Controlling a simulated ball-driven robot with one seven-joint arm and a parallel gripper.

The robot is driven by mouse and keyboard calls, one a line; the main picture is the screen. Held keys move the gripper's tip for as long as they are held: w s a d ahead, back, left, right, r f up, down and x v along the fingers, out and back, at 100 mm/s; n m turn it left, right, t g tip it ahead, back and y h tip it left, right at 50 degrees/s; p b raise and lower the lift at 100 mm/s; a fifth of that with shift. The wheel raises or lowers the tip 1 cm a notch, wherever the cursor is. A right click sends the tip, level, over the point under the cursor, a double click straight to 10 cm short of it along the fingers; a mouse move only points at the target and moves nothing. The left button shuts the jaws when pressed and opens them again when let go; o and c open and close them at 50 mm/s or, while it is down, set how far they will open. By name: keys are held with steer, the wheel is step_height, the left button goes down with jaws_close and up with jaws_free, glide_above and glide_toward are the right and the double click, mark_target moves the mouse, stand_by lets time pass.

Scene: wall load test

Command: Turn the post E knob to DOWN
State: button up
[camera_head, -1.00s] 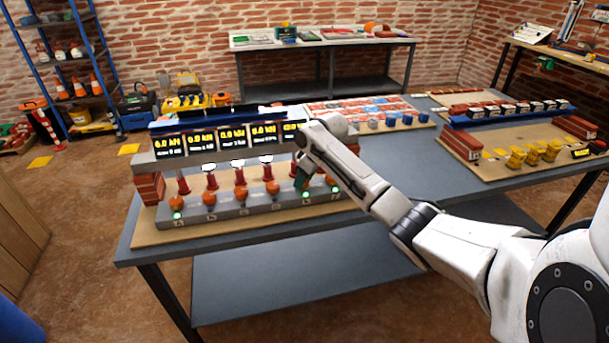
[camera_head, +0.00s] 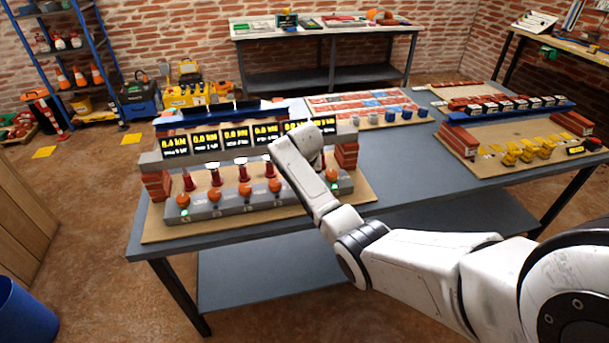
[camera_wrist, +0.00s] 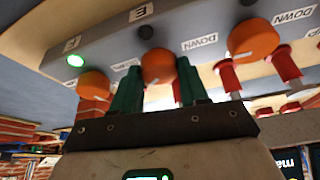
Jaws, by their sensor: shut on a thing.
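The post E knob (camera_wrist: 158,66) is an orange round knob below the "E" label (camera_wrist: 140,12) in the wrist view. My gripper (camera_wrist: 157,70) has its green fingers on either side of this knob and is shut on it. A "DOWN" label (camera_wrist: 199,41) is on the panel to the knob's right, and the small lamp (camera_wrist: 145,32) by the E label is dark. The knob's pointing direction cannot be made out. In the head view my arm (camera_head: 300,160) hides the E knob and the fingers.
The F knob (camera_wrist: 94,85) is beside it with a green lamp (camera_wrist: 76,60); another orange knob (camera_wrist: 253,38) is on the other side. Red posts (camera_wrist: 228,75) stand close behind the knobs.

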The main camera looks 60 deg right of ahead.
steer(key=m, duration=0.1)
steer(key=m+g+b, duration=0.1)
steer(key=m, duration=0.1)
steer(key=shift+w+a+f+m, duration=0.1)
steer(key=shift+w+f+m, duration=0.05)
steer(key=shift+m, duration=0.15)
steer(key=shift+w+m+g+b, duration=0.1)
steer(key=shift+m+g+b, duration=0.8)
steer(key=shift+m+b, duration=0.55)
steer(key=shift+m, duration=0.25)
steer(key=shift+h, duration=0.3)
steer(key=o, duration=1)
steer(key=shift+o, duration=0.2)
steer(key=v, duration=1.1)
